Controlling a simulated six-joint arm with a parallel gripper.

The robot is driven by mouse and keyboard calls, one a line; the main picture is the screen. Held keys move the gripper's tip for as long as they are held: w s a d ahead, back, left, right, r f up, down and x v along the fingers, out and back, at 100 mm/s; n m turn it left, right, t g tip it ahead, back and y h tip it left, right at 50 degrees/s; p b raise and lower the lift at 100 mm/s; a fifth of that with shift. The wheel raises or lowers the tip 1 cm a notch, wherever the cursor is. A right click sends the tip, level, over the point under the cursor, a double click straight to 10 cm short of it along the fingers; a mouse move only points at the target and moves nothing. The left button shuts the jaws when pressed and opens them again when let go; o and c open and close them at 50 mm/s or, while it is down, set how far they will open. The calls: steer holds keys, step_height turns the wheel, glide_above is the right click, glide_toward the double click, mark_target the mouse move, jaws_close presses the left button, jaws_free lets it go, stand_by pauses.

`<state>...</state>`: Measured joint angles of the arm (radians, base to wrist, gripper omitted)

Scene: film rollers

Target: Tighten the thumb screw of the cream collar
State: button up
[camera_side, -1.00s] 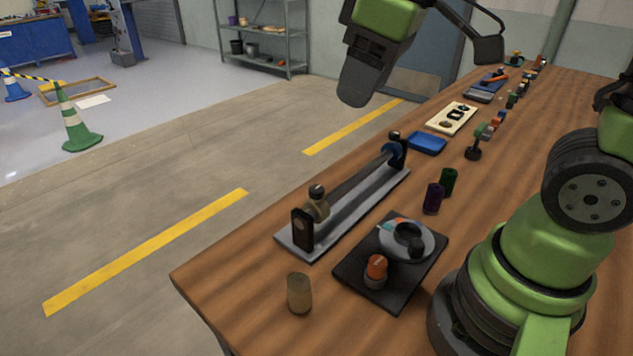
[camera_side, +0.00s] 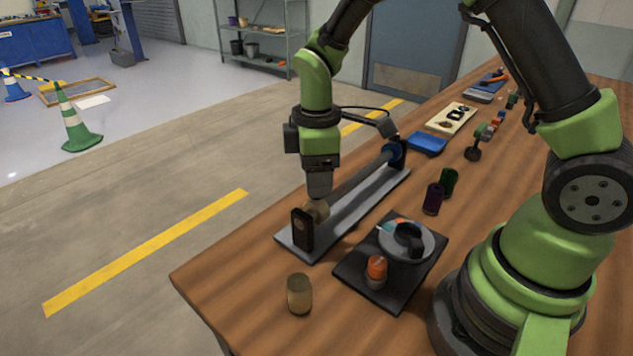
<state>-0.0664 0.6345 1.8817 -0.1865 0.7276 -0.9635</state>
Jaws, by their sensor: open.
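The cream collar (camera_side: 320,212) sits on the roller shaft (camera_side: 358,178) near its near end, beside the dark end bracket (camera_side: 302,232). In the earlier frame a dark thumb screw stands on top of the collar; my gripper hides it now. My gripper (camera_side: 319,196) points straight down, with its tips right over the collar's top. The gap between the fingers is too small to see from this side, and I cannot tell whether they touch the screw.
A black base (camera_side: 353,273) with a grey dial and an orange-topped knob (camera_side: 376,268) stands right of the roller stand (camera_side: 341,230). A tan cylinder (camera_side: 299,294) stands near the front edge. Purple (camera_side: 433,198) and green (camera_side: 449,182) cylinders and a blue tray (camera_side: 427,144) are farther back.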

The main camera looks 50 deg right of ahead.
steer(key=shift+f, duration=1.05)
steer(key=shift+c, duration=0.2)
steer(key=c, duration=0.9)
